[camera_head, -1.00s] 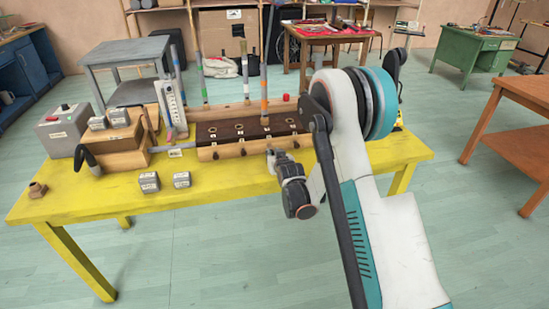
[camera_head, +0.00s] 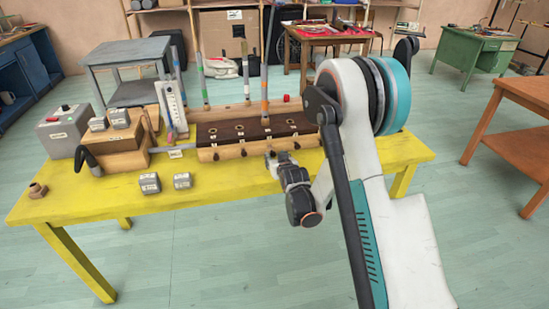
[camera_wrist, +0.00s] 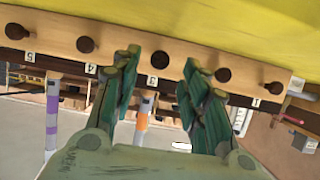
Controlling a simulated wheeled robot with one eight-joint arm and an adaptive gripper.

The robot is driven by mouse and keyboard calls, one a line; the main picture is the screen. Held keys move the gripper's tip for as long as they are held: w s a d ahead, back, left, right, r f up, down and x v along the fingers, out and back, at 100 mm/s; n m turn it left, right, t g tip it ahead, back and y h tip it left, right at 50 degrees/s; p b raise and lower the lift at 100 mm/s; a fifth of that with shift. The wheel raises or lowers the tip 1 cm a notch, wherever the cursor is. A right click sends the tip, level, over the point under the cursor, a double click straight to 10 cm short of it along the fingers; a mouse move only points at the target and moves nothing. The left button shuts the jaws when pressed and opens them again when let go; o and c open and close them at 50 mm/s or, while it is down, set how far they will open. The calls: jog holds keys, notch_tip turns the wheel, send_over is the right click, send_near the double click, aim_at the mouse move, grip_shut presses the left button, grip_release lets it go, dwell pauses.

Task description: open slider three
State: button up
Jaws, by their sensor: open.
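The wooden slider box (camera_head: 225,152) stands on the yellow table, with dark round knobs along its front. In the wrist view, its front board (camera_wrist: 60,30) appears upside down, with knobs over numbers 5 to 1 from left to right. The knob of slider three (camera_wrist: 160,59) sits in the middle, above the number 3. My gripper (camera_wrist: 160,62) is open, with one green finger on each side of that knob. I see a gap on both sides and no clear contact. In the head view, my gripper (camera_head: 273,158) is low at the box's front, partly hiding it.
Coloured-band tubes, one with an orange band (camera_head: 265,87), rise from the box. Two grey weights (camera_head: 150,183) lie on the table in front. A wooden block stack (camera_head: 120,140) and a grey box (camera_head: 62,132) stand at left. The table's front centre is clear.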

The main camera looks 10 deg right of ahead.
jog(key=v, duration=0.8)
jog(key=shift+s+r, duration=0.1)
jog(key=shift+s, duration=0.05)
jog(key=s+r+g, duration=0.3)
jog(key=s+r, duration=1.1)
jog(key=s+r+g, duration=0.2)
jog(key=s+g, duration=0.1)
jog(key=s, duration=1.9)
jog(key=shift+s+g, duration=0.25)
jog(key=shift+g, duration=0.05)
